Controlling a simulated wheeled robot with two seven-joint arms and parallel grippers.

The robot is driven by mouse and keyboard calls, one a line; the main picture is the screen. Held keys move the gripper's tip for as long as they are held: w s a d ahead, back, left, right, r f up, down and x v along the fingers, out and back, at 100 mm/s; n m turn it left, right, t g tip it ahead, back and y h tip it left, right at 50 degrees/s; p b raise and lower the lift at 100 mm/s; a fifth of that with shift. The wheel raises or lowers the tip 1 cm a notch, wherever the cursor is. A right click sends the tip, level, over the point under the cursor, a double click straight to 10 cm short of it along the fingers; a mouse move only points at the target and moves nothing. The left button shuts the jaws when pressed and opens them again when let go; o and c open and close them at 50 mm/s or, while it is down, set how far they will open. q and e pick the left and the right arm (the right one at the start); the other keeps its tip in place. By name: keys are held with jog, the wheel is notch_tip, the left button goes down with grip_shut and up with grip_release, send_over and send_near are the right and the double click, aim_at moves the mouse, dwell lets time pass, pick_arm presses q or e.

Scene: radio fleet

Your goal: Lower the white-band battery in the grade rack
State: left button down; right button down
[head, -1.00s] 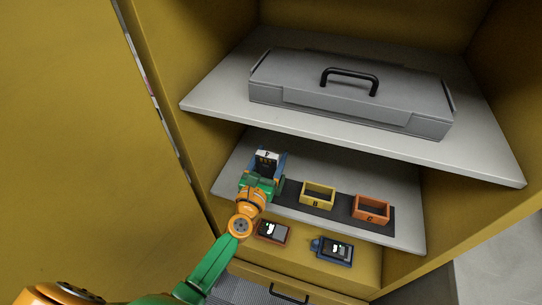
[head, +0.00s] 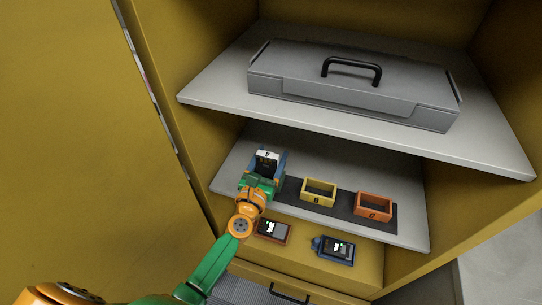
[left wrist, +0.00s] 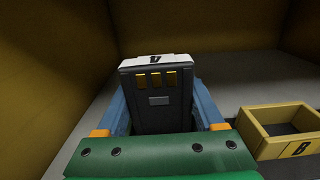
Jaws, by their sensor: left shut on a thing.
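The white-band battery (head: 267,156) is a dark block with a white top. My left gripper (head: 268,164) is shut on it and holds it upright over the left end of the grade rack. The left wrist view shows the battery (left wrist: 157,98) with yellow contacts between the blue fingers. The grade rack (head: 343,205) is a dark strip on the lower shelf, with a yellow bin B (head: 318,191) and an orange bin C (head: 373,206), both looking empty. The gripper hides the rack's left end, and I cannot tell whether the battery touches anything there. My right gripper is not in view.
A grey case (head: 350,86) with a black handle lies on the upper shelf (head: 215,88), above the lower shelf (head: 235,150). The cabinet's left wall (head: 165,110) is close by.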

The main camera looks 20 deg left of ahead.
aim_at(266, 171)
pick_arm(q)
jog(key=shift+f+b, duration=0.35)
jog(key=shift+f, duration=0.05)
grip_release()
dwell(0.4)
jog(key=shift+s, duration=0.15)
jog(key=s, duration=0.7)
jog(key=shift+a, duration=0.1)
jog(key=shift+w, duration=0.1)
